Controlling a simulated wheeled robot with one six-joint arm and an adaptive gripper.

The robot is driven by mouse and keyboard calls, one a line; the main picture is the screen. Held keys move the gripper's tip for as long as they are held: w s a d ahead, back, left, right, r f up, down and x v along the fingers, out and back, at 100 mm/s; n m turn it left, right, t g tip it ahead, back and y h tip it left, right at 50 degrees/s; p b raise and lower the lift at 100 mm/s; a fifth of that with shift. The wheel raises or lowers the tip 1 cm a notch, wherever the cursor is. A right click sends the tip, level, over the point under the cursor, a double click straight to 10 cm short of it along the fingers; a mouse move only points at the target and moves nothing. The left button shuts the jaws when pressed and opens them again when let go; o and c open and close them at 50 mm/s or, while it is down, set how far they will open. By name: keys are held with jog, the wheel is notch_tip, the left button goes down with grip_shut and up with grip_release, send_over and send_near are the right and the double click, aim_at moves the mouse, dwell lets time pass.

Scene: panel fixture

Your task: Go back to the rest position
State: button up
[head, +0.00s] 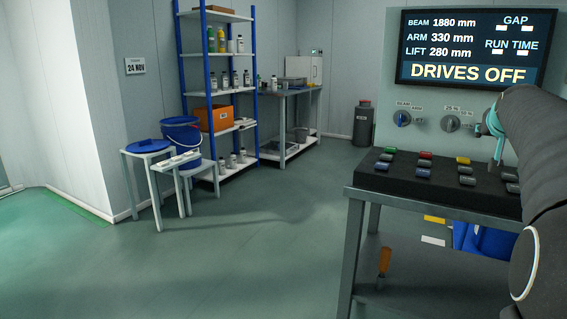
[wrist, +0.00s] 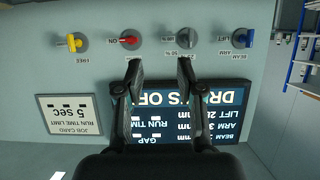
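My gripper (wrist: 160,72) shows in the wrist view with its two dark fingers well apart and nothing between them. The wrist picture is upside down. The fingers overlap the wall display (wrist: 190,112), and a row of knobs lies beyond the fingertips: yellow (wrist: 73,42), red (wrist: 130,40), grey (wrist: 186,38) and blue (wrist: 243,38). I cannot tell whether a fingertip touches the grey knob. In the head view my dark arm reaches in at the right and hides part of the panel. The display (head: 475,48) reads DRIVES OFF.
A metal table (head: 352,230) with a black block of several coloured pieces (head: 425,158) stands below the panel. At the back are a blue shelf rack (head: 182,70), a bench (head: 292,92) and a white stool (head: 155,185) by a blue bucket (head: 181,133). The middle floor is clear.

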jog(key=s+a+f+n+g+y, duration=0.15)
jog(key=s+a+f, duration=0.25)
jog(key=a, duration=0.5)
jog(key=s+a+f+n+y, duration=0.15)
jog(key=s+a+f, duration=0.25)
jog(key=a, duration=0.4)
jog(key=s+a+f+g+y, duration=0.1)
jog(key=s+a+f+y, duration=0.2)
jog(key=a, duration=0.6)
jog(key=s+a+f+n+g, duration=0.1)
jog(key=s+a+f, duration=0.4)
jog(key=s+f, duration=0.3)
jog(key=s+a+f+n+g+y, duration=0.1)
jog(key=s+a+f, duration=0.5)
jog(key=s, duration=0.6)
notch_tip(320, 180, down, 2)
jog(key=shift+s+a+f+n+g, duration=0.15)
jog(key=shift+s+n+g, duration=0.1)
jog(key=shift+n+g, duration=0.4)
